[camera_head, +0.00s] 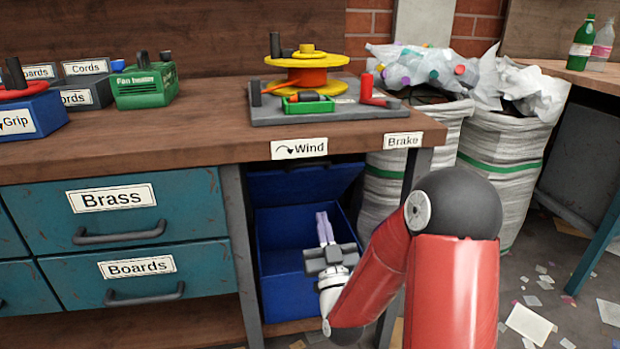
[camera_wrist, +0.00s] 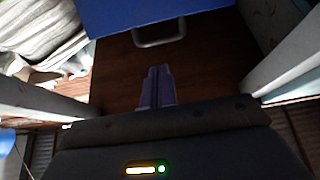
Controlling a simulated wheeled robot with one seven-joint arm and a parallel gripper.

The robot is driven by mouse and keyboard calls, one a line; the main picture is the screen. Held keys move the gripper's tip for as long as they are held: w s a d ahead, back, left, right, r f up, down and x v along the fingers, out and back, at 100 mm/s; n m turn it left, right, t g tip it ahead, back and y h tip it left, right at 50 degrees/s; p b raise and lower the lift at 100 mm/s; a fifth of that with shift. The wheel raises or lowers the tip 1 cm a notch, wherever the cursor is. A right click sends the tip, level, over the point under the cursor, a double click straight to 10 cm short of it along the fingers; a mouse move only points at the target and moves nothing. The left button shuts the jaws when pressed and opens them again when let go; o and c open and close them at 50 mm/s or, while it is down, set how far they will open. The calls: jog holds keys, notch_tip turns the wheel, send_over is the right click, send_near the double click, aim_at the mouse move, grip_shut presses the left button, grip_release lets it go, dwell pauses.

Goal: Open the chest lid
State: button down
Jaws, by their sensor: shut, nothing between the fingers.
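The blue chest (camera_head: 290,297) stands on the low shelf under the bench. Its darker blue lid (camera_head: 300,186) appears raised at the back, up under the bench top, and the chest's inside shows below it. In the wrist view a blue panel (camera_wrist: 150,14) with a grey handle (camera_wrist: 160,37) shows at the top; it looks like the lid. My gripper (camera_head: 324,228) is in front of the chest opening, its pale violet fingers pointing up and together. In the wrist view the shut fingers (camera_wrist: 158,88) hold nothing and are apart from the handle. My gripper hides part of the chest.
The bench top (camera_head: 200,130) overhangs the chest. A bench leg and teal drawers (camera_head: 120,212) stand left of it. White sacks (camera_head: 510,150) of waste stand right of it. A winding rig (camera_head: 320,113) sits on the bench above. Scraps litter the right floor.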

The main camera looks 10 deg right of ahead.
jog(key=p+x, duration=0.1)
jog(key=x, duration=1.1)
jog(key=shift+p, duration=0.3)
jog(key=shift+r, duration=0.1)
jog(key=x, duration=0.2)
jog(key=b+x, duration=0.1)
jog(key=x, duration=0.2)
jog(key=r+x, duration=0.1)
jog(key=x, duration=0.1)
jog(key=shift+s+r+b, duration=0.2)
jog(key=shift+s+b, duration=0.05)
jog(key=shift+b, duration=0.15)
jog(key=shift+f, duration=0.1)
